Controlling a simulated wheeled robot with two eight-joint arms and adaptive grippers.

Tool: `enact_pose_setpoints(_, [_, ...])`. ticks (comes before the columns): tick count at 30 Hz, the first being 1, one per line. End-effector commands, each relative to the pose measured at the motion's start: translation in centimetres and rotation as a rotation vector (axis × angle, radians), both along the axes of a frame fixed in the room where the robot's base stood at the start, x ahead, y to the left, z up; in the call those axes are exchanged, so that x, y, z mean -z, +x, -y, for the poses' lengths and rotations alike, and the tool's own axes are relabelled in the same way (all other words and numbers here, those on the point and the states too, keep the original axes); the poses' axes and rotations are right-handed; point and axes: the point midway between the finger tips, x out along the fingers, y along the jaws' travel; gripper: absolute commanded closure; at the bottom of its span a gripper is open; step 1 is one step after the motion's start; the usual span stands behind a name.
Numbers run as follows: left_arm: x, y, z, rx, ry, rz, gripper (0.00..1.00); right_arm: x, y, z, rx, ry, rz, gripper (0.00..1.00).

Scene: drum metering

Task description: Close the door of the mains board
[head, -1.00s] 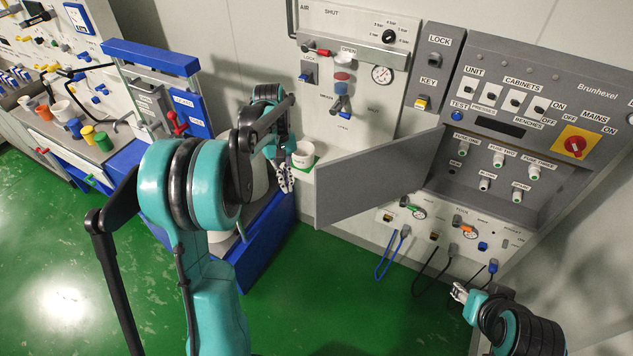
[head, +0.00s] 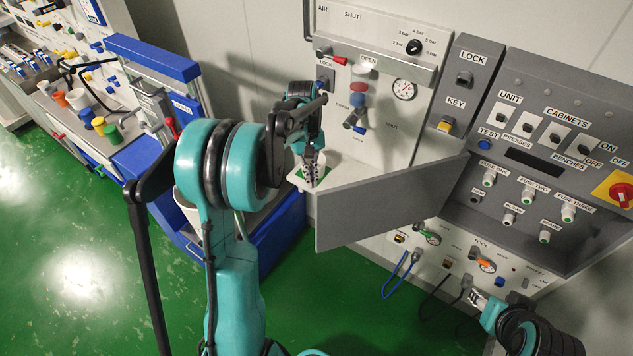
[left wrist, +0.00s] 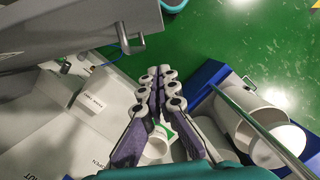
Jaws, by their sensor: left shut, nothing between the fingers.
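The grey door (head: 385,203) of the mains board (head: 545,150) stands open in the head view, swung out to the left from the board's recess. The recess with its fuse holders is exposed. My left gripper (head: 313,178) is just left of the door's free edge, apart from it, shut and empty. In the left wrist view the shut fingers (left wrist: 160,85) point forward, with the door (left wrist: 80,40) at upper left and a small catch on its edge. My right gripper (head: 470,286) is low at the right, below the board; its fingers are too small to judge.
A white cup (left wrist: 158,145) on a green pad stands under my left fingers. A blue-framed press bench (head: 275,235) with white cylinders is left of it. The air panel (head: 375,80) is behind. Blue and black cables hang below the door. Green floor is open in front.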

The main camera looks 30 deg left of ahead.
Motion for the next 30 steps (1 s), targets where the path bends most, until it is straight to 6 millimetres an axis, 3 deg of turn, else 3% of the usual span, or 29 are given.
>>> enact_pose_setpoints(11, [7.9,-1.3,1.4,0.001,0.000,0.000,1.00,0.8,0.0,0.0,0.000,0.000,0.000,0.60])
enact_pose_setpoints(18, [7.6,-3.5,3.8,0.001,0.000,0.000,1.00,0.5,0.0,0.0,0.000,0.000,0.000,0.60])
enact_pose_setpoints(30, [7.6,-4.0,4.4,0.001,0.000,0.000,1.00,0.5,0.0,0.0,0.000,0.000,0.000,0.60])
